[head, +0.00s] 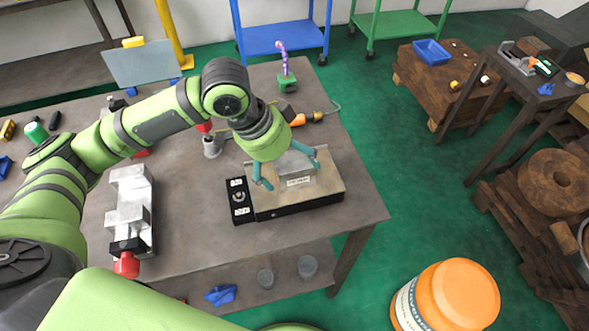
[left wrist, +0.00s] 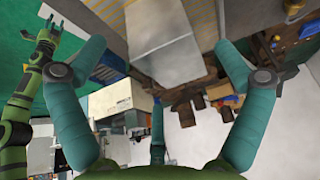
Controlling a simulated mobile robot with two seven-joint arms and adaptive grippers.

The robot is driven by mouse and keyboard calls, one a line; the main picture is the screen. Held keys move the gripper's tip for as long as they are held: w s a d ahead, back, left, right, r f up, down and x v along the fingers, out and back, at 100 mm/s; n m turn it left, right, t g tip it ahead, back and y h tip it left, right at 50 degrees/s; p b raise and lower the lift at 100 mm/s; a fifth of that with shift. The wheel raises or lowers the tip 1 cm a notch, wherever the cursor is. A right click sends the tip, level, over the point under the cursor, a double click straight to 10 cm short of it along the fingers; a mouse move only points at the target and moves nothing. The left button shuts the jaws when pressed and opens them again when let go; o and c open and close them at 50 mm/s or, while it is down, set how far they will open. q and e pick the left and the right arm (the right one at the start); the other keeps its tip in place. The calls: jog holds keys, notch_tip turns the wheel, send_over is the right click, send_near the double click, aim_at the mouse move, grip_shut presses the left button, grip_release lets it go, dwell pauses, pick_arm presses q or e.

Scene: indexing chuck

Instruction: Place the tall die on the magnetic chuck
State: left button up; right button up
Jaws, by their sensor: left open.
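The magnetic chuck (head: 325,192) is a dark block with a tan, finely striped top near the table's front right edge. The grey tall die (head: 294,162) is over this top and seems to rest on it; its lower contact is not clear. A small pale label shows at its front. My left gripper (head: 290,172) is above the chuck with its teal fingers open on either side of the die. In the left wrist view the die (left wrist: 167,40) shows between the spread fingers, with gaps beside it. A green gripper, seemingly my right, shows small at the left there (left wrist: 42,42).
A black control box (head: 239,201) adjoins the chuck's left side. A grey vise (head: 131,212) with a red knob stands further left. Behind are a grey stand (head: 211,146), an orange tool (head: 303,118) and a green-based lamp (head: 287,82). The table's front right corner is clear.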

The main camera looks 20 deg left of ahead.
pick_arm(q)
jog(key=v, duration=0.7)
jog(key=shift+r, duration=0.35)
